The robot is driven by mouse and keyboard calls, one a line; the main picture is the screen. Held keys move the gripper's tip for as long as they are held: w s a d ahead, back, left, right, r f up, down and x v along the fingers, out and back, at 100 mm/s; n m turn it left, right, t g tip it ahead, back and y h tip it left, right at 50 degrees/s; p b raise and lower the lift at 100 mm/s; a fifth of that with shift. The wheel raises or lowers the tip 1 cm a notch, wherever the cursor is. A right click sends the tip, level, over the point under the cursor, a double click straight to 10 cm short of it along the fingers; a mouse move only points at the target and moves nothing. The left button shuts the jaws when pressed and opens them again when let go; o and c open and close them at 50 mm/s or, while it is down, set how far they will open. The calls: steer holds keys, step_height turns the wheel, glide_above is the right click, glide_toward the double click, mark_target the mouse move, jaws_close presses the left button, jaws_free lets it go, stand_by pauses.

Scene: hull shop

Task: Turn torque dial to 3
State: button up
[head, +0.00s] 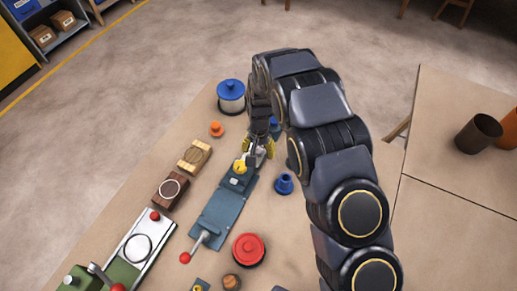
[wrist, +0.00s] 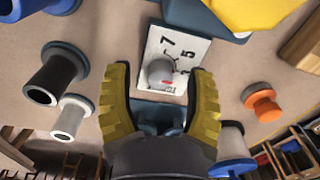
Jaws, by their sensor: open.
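The torque dial (wrist: 162,72) is a grey rounded knob with a small red mark, on a white plate (wrist: 190,50) printed with numbers; a 7 and a 5 are readable in the wrist view. Which number the mark points at I cannot tell. My gripper (wrist: 160,78) is open, its yellow-padded fingers on either side of the dial in the picture; I see no contact. In the head view my gripper (head: 258,150) points down at the far end of a blue-grey fixture (head: 215,212). The dial is not clearly visible there.
A yellow knob (head: 240,167) on the fixture is close left of my gripper. A blue flanged part (head: 284,184), an orange knob (head: 216,129), a blue-and-white spool (head: 231,96) and a wooden block (head: 195,155) stand nearby. A red-topped spool (head: 249,249) is nearer the front.

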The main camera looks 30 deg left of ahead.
steer(key=shift+f, duration=0.15)
jaws_close()
steer(key=shift+n, duration=0.6)
jaws_free()
